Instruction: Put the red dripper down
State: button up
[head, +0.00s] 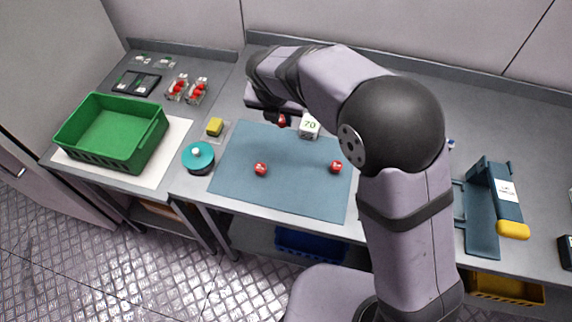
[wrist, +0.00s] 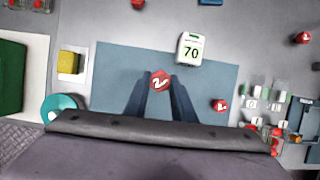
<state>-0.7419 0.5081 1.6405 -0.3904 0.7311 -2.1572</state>
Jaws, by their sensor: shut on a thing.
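The red dripper (wrist: 160,82) is a small red piece with a white mark, held between the dark fingertips of my gripper (wrist: 161,90) in the wrist view. In the head view the red dripper (head: 281,120) shows at the tip of my gripper, left of the white block marked 70 (head: 309,126). My gripper is shut on it over the far part of the blue-grey mat (head: 300,190). Its height above the mat is hard to judge. Most of my gripper is hidden behind my arm in the head view.
Two similar red pieces (head: 260,169) (head: 335,167) lie on the mat. A teal-lidded pot (head: 199,157), yellow block (head: 215,127) and green crate (head: 157,138) stand to the left. A blue device with a yellow end (head: 513,230) stands right. The mat's middle is clear.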

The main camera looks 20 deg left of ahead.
jog(key=s+a, duration=0.2)
jog(key=s, duration=0.3)
jog(key=m+g+h, duration=0.3)
jog(key=m+h, duration=0.1)
jog(key=m, duration=1.1)
send_over(298, 187)
jog(key=a, duration=0.2)
jog(key=shift+s+d+f+p, duration=0.15)
jog(key=shift+f+p, duration=0.5)
jog(key=shift+f, duration=1.75)
jog(key=shift+s+f+p, duration=0.1)
jog(key=shift+f+p, duration=0.55)
jog(key=shift+f, duration=1.75)
jog(key=shift+f, duration=0.15)
jog(key=o, duration=1)
jog(key=b+v, duration=0.3)
jog(key=v, duration=0.9)
jog(key=shift+w+a, duration=0.2)
